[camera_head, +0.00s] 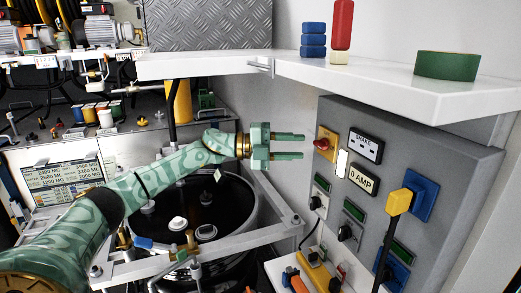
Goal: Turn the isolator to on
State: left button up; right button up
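The isolator (323,144) is a red rotary knob on a yellow plate, at the upper left of a grey control panel (432,167) on the right. My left gripper (304,146) has two green parallel fingers, spread apart with nothing between them. It points right at the knob, with its fingertips just left of the knob in the picture. I cannot tell whether they touch it. A label reading "0 AMP" (362,179) sits on the panel below and right of the knob. My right gripper does not show.
A white shelf (400,90) juts out above the panel, holding blue discs (313,40), a red cylinder (341,25) and a green roll (448,65). A yellow plug (398,201) with a black cable sits in a blue socket. A dark round tank (215,205) with metal rails stands below my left arm.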

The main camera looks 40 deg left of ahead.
pick_arm(q)
jog(key=b+v, duration=0.2)
jog(key=v, duration=0.9)
jog(key=shift+s+f, duration=0.1)
jog(key=shift+f, duration=0.05)
